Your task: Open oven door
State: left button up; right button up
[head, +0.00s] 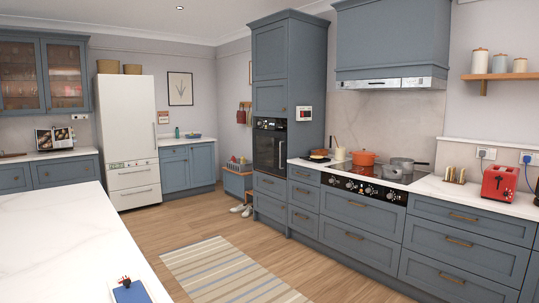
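A black built-in oven (269,150) sits at mid-height in the tall blue-grey cabinet, right of the picture's middle. Its dark glass door looks shut. A slim upright handle (281,155) shows along the right side of the door. A control strip (270,125) with small knobs or a display runs above the door. Neither of my grippers shows in the head view.
A white island top (75,235) fills the lower left, with a blue item (130,292) at its front edge. A striped rug (225,270) lies on the wooden floor. Base drawers (360,215) line the right. Floor before the oven looks clear.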

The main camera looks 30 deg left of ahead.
aim_at(267, 156)
jog(key=i+l, duration=0.1)
jog(key=i, duration=0.55)
jog(key=i+u, duration=0.15)
jog(key=i, duration=0.55)
jog(key=i+l, duration=0.2)
jog(key=i, duration=0.45)
jog(key=i+j+u, duration=0.2)
jog(key=u, duration=0.2)
jog(key=i+u, duration=0.85)
jog(key=i+l+u, duration=0.1)
jog(key=i+u, duration=0.3)
jog(key=i+z, duration=0.25)
jog(key=i, duration=0.3)
jog(key=i+z, duration=0.2)
jog(key=i, duration=0.3)
jog(key=i+j+z, duration=0.25)
jog(key=i, duration=0.3)
